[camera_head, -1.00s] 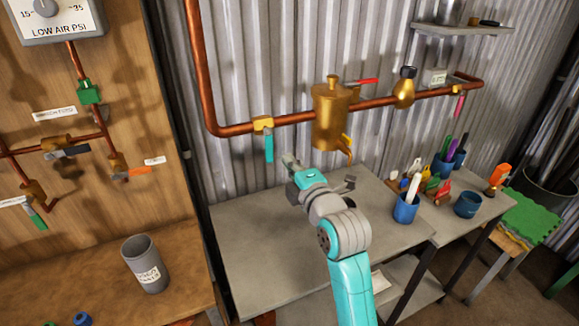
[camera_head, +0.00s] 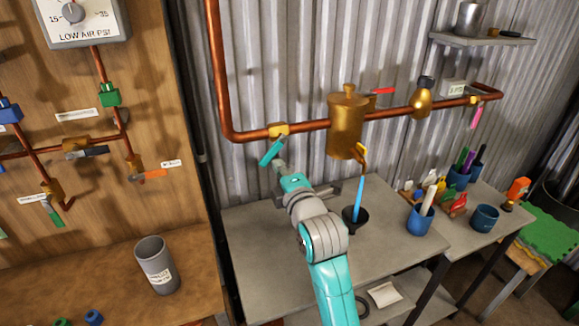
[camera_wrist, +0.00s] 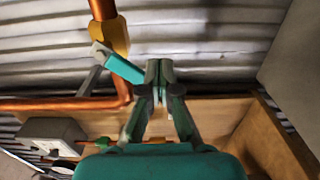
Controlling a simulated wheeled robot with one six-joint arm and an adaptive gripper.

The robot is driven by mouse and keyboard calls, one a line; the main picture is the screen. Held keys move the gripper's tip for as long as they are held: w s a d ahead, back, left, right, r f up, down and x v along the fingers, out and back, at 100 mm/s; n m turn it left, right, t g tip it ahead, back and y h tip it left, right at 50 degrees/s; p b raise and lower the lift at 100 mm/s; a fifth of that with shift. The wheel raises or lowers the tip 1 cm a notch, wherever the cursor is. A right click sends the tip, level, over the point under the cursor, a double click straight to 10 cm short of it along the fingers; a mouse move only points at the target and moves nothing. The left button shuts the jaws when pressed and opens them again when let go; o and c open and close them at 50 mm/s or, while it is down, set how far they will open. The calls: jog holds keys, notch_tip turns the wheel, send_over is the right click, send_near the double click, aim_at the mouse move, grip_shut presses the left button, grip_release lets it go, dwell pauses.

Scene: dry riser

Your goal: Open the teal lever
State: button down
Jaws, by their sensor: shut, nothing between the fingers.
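The teal lever (camera_head: 271,152) hangs from a yellow valve (camera_head: 279,130) on the copper pipe and slants down to the left. In the wrist view the teal lever (camera_wrist: 125,69) lies left of my fingers, its free end very close to them. My gripper (camera_head: 279,164) is at the lever's lower right side. The fingertips (camera_wrist: 159,70) are together with nothing between them. Whether they touch the lever I cannot tell.
A brass tank (camera_head: 346,125) hangs on the pipe to the right. A blue streak (camera_head: 359,195) runs from its spout to a black cup (camera_head: 355,216) on the grey table (camera_head: 255,225). Blue cups (camera_head: 419,220) stand further right. A wooden board (camera_head: 100,190) stands left.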

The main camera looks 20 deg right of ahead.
jog(key=shift+a+r, duration=0.4)
jog(key=shift+a, duration=0.3)
jog(key=shift+a+r, duration=0.4)
jog(key=shift+a, duration=0.25)
send_near(266, 160)
jog(key=shift+w+a+r, duration=0.5)
jog(key=shift+w+r, duration=0.3)
jog(key=shift+w, duration=0.05)
jog(key=shift+f, duration=0.1)
